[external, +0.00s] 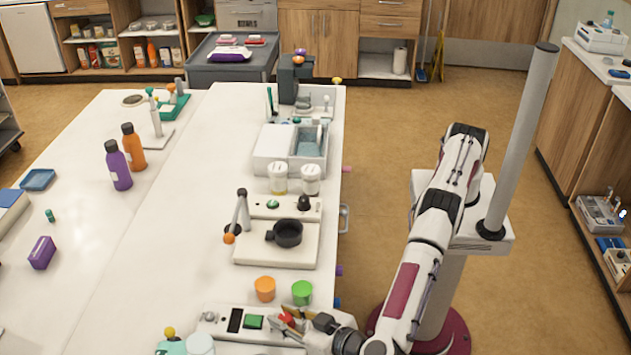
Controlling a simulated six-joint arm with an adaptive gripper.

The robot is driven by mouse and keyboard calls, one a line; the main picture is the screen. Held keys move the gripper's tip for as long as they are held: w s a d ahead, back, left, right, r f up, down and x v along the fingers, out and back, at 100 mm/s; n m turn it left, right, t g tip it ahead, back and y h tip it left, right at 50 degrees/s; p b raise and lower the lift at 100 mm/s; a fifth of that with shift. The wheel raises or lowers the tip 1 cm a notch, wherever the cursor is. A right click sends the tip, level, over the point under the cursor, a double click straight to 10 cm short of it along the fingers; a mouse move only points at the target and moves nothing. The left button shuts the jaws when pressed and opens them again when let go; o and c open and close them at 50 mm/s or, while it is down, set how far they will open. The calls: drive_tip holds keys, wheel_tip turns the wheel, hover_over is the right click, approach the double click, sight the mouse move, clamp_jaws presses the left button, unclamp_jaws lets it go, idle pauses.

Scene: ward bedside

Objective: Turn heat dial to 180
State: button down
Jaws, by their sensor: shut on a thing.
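The display shows no legible number.
An orange cup (265,289) and a green cup (302,292) stand just behind the device. The bench's left middle is fairly clear.

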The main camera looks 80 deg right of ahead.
drive_tip(key=shift+w+r, duration=0.15)
drive_tip(key=c, duration=1.8)
unclamp_jaws()
drive_tip(key=shift+d, duration=0.1)
drive_tip(key=shift+o, duration=0.2)
drive_tip(key=shift+s, duration=0.2)
drive_tip(key=shift+v, duration=1.25)
wheel_tip(320, 180, up, 7)
